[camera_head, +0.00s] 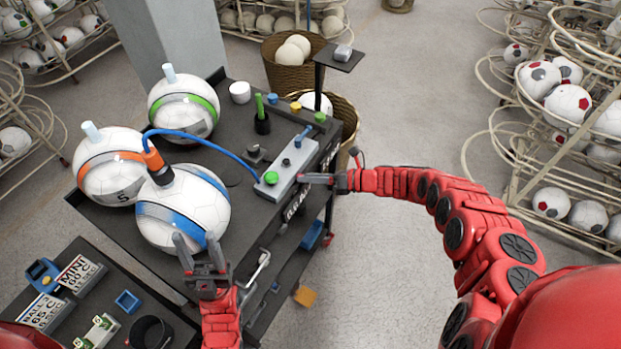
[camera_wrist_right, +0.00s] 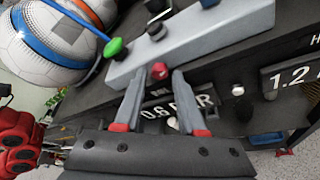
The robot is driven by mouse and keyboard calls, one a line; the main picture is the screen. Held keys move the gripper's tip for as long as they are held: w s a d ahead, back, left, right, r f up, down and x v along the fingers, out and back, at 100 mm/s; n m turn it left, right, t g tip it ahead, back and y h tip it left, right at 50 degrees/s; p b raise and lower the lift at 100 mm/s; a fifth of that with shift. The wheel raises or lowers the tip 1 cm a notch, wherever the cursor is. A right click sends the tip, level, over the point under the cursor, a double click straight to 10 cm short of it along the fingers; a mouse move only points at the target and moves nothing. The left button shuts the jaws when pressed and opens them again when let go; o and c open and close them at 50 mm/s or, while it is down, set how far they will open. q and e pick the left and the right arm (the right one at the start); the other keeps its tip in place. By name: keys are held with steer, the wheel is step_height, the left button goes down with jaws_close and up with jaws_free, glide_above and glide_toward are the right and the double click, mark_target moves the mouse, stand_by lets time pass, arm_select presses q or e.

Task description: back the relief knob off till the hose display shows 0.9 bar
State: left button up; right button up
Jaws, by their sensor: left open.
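My right gripper (camera_head: 304,178) is at the front side of the grey press block (camera_head: 290,166). In the right wrist view its two fingertips (camera_wrist_right: 157,74) stand apart, with a small red knob (camera_wrist_right: 159,70) between them and a gap showing on each side. A display (camera_wrist_right: 170,108) below the block, partly hidden by the fingers, seems to read 0.6 BAR. A second display (camera_wrist_right: 293,77) to its right shows 1.2, with its label cut off at the frame edge. My left gripper (camera_head: 199,244) is open and empty, in front of the blue-striped ball (camera_head: 190,215).
The orange-striped ball (camera_head: 112,165) and green-striped ball (camera_head: 184,110) sit on the dark cart. A blue hose (camera_head: 205,138) runs from an orange fitting (camera_head: 154,160) to the block. A lower table (camera_head: 165,310) with signs stands at front left.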

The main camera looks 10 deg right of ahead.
jaws_close()
steer(key=shift+r, duration=0.1)
stand_by(0.3)
steer(key=shift+s+a+r+n+t+h+p, duration=0.15)
steer(key=shift+n+t+h+p, duration=0.3)
steer(key=shift+n, duration=0.7)
steer(key=shift+s+d+n+t+h+p, duration=0.15)
steer(key=shift+n+t+h, duration=0.5)
steer(key=shift+n, duration=0.5)
steer(key=shift+a, duration=0.15)
